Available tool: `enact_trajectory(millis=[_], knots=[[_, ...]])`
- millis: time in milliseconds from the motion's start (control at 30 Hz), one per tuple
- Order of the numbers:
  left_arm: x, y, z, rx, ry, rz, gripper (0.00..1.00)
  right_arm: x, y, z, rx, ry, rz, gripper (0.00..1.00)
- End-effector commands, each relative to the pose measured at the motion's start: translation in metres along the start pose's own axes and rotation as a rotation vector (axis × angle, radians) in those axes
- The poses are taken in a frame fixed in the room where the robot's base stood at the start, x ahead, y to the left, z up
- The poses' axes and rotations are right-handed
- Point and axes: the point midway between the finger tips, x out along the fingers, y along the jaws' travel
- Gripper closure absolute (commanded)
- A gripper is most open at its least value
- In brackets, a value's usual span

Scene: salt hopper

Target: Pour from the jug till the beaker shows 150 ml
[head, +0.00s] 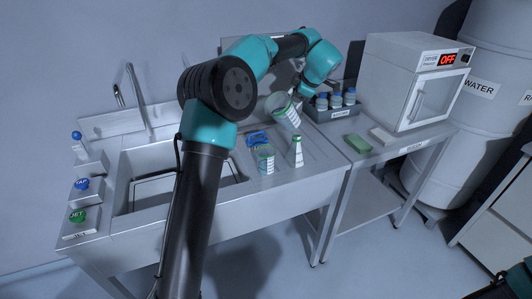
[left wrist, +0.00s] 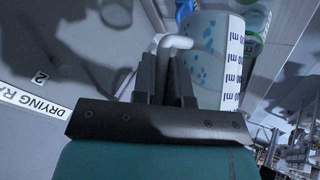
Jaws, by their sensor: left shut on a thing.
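The jug (head: 284,112) is clear with a white scale strip and hangs tilted in the air above the right side of the sink unit. My left gripper (head: 302,91) is shut on its pale handle. The left wrist view shows the jaws (left wrist: 165,72) on the handle and the jug wall (left wrist: 205,45) with blue drops on it. The beaker (head: 265,161), with a scale strip, stands upright on the drainer below and left of the jug. Its level is too small to read. No stream shows between them. My right gripper is out of view.
A rack of blue-capped bottles (head: 335,108) and a white oven (head: 408,85) stand on the right bench, with a green block (head: 357,144).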

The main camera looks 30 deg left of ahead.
Motion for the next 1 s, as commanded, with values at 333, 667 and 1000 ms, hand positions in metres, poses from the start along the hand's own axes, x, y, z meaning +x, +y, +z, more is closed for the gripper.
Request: enact_trajectory(millis=[333, 667, 1000], knots=[[0.003, 0.007, 0.009, 0.045, 0.044, -0.047, 1.0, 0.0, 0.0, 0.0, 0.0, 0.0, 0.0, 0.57], [0.01, 0.013, 0.022, 0.117, 0.116, -0.124, 1.0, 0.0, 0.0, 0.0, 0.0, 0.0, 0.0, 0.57], [0.02, 0.016, 0.034, 0.19, 0.185, -0.201, 1.0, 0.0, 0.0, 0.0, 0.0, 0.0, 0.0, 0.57]])
